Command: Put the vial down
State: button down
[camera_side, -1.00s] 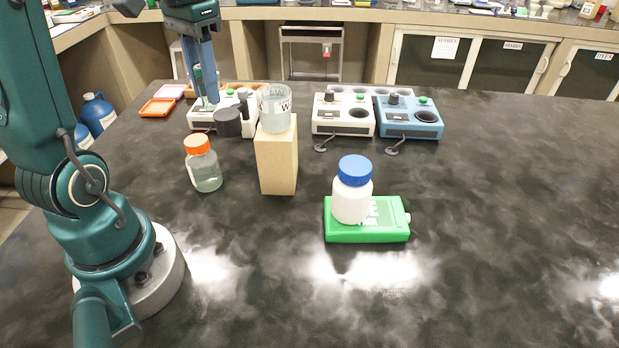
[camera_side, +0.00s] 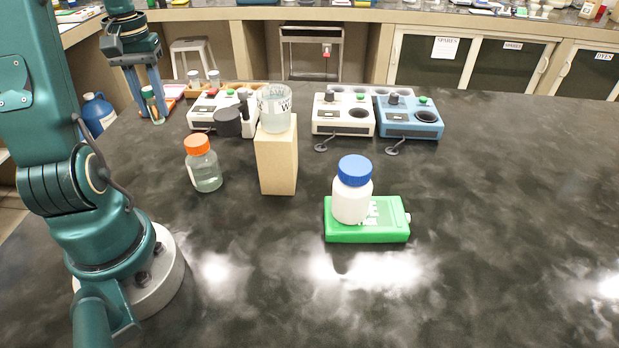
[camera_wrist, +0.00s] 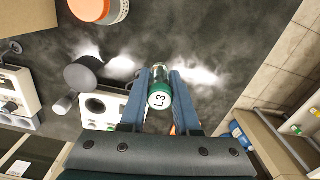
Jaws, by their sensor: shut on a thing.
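The vial is a small clear tube with a green cap marked L3. In the side view the vial (camera_side: 156,108) is upright between the fingers of my gripper (camera_side: 150,112), at the far left of the bench. In the wrist view the vial's cap (camera_wrist: 160,99) shows between the two blue fingers of my gripper (camera_wrist: 163,90), which are shut on it. The fingers partly cover the vial's sides. I cannot tell whether its base touches the bench.
A white device (camera_side: 203,115) with a black knob stands right of my gripper. Two capped vials (camera_side: 214,78) stand behind it. Trays (camera_side: 176,91) lie behind the gripper. An orange-capped bottle (camera_side: 205,172) and a wooden block (camera_side: 277,160) bearing a beaker (camera_side: 275,110) stand nearer.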

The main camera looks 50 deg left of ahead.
notch_tip(320, 180, down, 10)
jog(key=shift+r, duration=0.2)
jog(key=shift+f, duration=0.1)
dwell(0.3)
jog(key=c, duration=0.6)
grip_release()
jog(key=shift+c, duration=0.2)
